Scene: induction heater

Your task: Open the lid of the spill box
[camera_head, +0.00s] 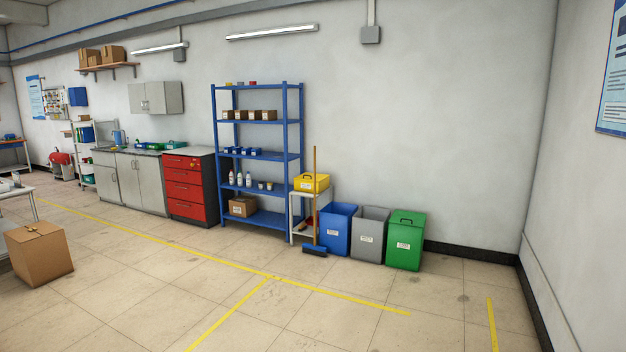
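Neither of my grippers is in view.
A blue shelf rack (215,165) stands left of the stand. Blue (336,230), grey (369,235) and green (405,240) bins stand to its right. A cardboard box (40,255) is at front left. The floor ahead is clear, with yellow lines.

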